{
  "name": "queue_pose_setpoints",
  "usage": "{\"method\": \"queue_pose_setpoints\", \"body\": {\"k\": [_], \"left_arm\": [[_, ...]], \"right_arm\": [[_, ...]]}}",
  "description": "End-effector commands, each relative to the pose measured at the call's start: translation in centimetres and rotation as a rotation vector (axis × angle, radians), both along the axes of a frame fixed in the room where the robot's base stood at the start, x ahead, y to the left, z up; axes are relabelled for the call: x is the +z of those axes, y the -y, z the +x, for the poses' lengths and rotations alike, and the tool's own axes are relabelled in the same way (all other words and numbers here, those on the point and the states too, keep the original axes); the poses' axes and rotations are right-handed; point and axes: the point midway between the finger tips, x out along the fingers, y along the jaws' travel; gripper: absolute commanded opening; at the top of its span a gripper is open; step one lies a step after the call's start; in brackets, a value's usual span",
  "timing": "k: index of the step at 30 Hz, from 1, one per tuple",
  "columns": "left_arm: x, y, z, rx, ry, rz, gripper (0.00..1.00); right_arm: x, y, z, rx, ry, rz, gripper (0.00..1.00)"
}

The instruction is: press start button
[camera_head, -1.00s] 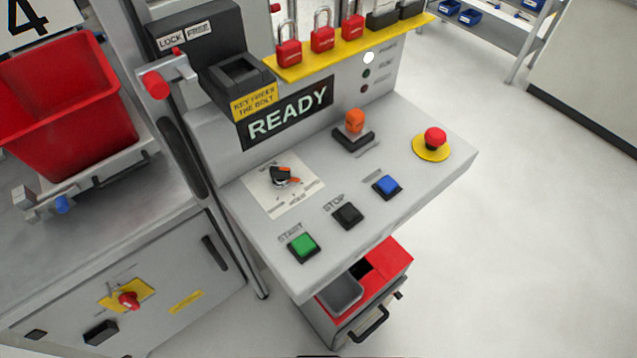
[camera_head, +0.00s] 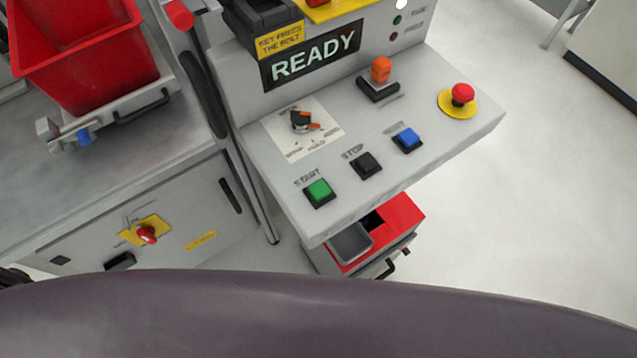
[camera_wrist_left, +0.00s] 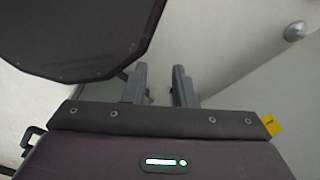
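The green start button (camera_head: 319,192) sits in a black frame at the front left of the grey control panel (camera_head: 270,165), under a START label. A black stop button (camera_head: 366,164) and a blue button (camera_head: 408,139) run to its right. The display (camera_head: 314,56) reads READY. My left gripper (camera_wrist_left: 160,84) shows in the left wrist view with its two fingers apart and nothing between them. The start button is not in that view, and the gripper is not in the head view. My right gripper is not in view.
A red emergency button (camera_head: 463,94) on a yellow disc, an orange-topped switch (camera_head: 381,70) and a rotary selector (camera_head: 301,121) stand on the panel. A red bin (camera_head: 85,60) is at left. A red-topped cart (camera_head: 398,215) stands below. Floor at right is clear.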

Motion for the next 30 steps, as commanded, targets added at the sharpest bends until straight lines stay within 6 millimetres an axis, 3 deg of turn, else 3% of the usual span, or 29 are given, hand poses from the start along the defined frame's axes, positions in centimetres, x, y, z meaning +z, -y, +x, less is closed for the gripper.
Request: {"method": "queue_pose_setpoints", "body": {"k": [1,6,30], "left_arm": [[0.0,0.01,0.0,0.0,0.0,0.0,0.18],[0.0,0.0,-0.01,0.0,0.0,0.0,0.0],[0.0,0.01,-0.02,0.0,0.0,0.0,0.0]], "right_arm": [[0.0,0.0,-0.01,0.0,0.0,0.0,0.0],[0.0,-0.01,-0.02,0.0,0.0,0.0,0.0],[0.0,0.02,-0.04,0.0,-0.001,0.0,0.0]]}}
